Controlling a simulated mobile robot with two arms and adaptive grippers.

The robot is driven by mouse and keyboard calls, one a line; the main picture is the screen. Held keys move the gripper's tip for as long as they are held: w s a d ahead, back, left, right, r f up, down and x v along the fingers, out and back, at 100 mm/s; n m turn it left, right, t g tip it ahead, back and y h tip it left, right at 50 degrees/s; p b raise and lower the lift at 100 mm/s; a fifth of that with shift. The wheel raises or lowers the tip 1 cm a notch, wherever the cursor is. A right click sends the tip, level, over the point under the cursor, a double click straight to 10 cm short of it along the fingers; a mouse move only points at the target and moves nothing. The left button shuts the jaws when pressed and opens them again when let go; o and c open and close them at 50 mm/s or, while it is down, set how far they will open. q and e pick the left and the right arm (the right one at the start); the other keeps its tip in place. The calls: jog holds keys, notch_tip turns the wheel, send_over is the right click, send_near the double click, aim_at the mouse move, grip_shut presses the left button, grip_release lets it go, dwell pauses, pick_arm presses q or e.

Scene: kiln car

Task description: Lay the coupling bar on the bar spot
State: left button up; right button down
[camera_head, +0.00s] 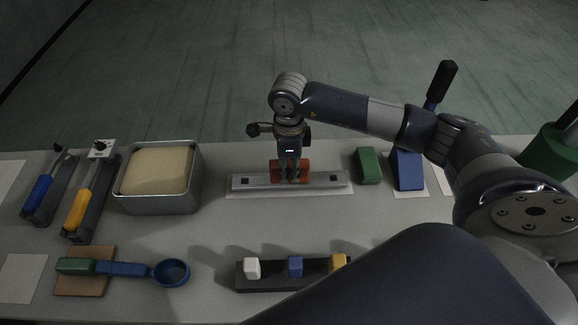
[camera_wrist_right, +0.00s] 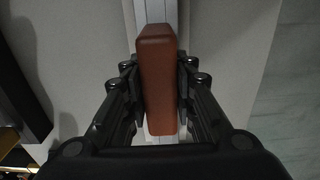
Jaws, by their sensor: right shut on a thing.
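The coupling bar (camera_head: 325,180) is a long silver bar with a dark square near each end and an orange-brown grip block (camera_head: 304,171) at its middle. It is level over a pale rectangular sheet (camera_head: 290,194), which seems to be the bar spot. I cannot tell whether the bar touches the sheet. My right gripper (camera_head: 291,177) points down and is shut on the grip block. In the right wrist view, the fingers press both sides of the brown block (camera_wrist_right: 159,80), with the silver bar (camera_wrist_right: 153,11) running beneath it. My left gripper is not in view.
A green block (camera_head: 368,166) and a blue block (camera_head: 408,170) stand right of the bar. A metal tin (camera_head: 160,205) is on the left, beside two handled tools. A dark rack (camera_head: 295,283) with coloured blocks and a blue ladle (camera_head: 171,272) lie nearer.

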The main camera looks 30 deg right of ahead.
jog(key=shift+f+b, duration=0.6)
dwell(0.7)
jog(key=c, duration=1.2)
grip_release()
jog(key=shift+c, duration=0.2)
jog(key=shift+s+f, duration=0.1)
jog(key=shift+r, duration=0.25)
jog(key=shift+r+p, duration=2.35)
jog(key=shift+r, duration=1.5)
